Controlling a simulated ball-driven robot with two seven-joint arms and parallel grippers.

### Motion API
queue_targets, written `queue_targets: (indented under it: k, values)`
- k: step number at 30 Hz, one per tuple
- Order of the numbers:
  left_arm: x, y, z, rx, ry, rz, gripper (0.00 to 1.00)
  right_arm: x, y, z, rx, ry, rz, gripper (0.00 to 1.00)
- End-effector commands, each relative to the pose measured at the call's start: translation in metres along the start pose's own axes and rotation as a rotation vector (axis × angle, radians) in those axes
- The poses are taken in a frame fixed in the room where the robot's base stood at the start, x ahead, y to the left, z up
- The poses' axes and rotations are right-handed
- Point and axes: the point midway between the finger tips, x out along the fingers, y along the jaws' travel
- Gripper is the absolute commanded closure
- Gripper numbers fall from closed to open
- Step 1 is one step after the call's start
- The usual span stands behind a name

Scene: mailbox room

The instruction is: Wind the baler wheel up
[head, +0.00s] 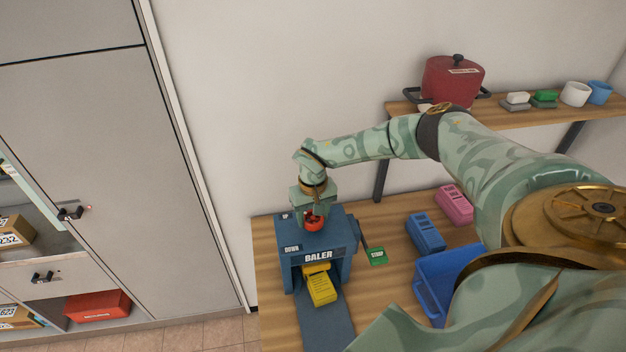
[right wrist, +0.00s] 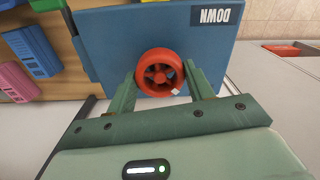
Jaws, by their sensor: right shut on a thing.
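The blue baler (head: 318,248) stands on the wooden table and carries the labels BALER and DOWN. Its red spoked wheel (right wrist: 160,72) sits on the top face. In the head view the wheel (head: 313,224) is mostly covered by my right gripper (head: 312,216), which reaches down onto it from above. In the right wrist view my right gripper (right wrist: 162,90) has one finger on each side of the wheel and is shut on its rim. A yellow block (head: 321,289) lies at the baler's front opening. My left gripper is not in view.
A blue bin (head: 432,290), a blue block (head: 425,233), a pink block (head: 454,204) and a green tag (head: 377,256) are right of the baler. A shelf (head: 545,121) above holds a red pot (head: 452,82). Grey lockers (head: 85,170) stand at left.

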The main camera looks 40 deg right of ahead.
Motion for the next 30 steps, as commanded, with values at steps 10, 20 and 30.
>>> queue_targets:
  k: [10,20,30]
  values:
    - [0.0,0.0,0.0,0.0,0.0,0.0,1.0,-0.003,0.0,-0.003,-0.003,0.008,-0.002,0.45]
    - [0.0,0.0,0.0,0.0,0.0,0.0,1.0,-0.001,0.0,-0.001,-0.002,0.003,0.0,0.26]
    - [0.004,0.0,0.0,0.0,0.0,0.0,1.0,-0.053,0.0,-0.002,-0.001,0.007,-0.003,0.26]
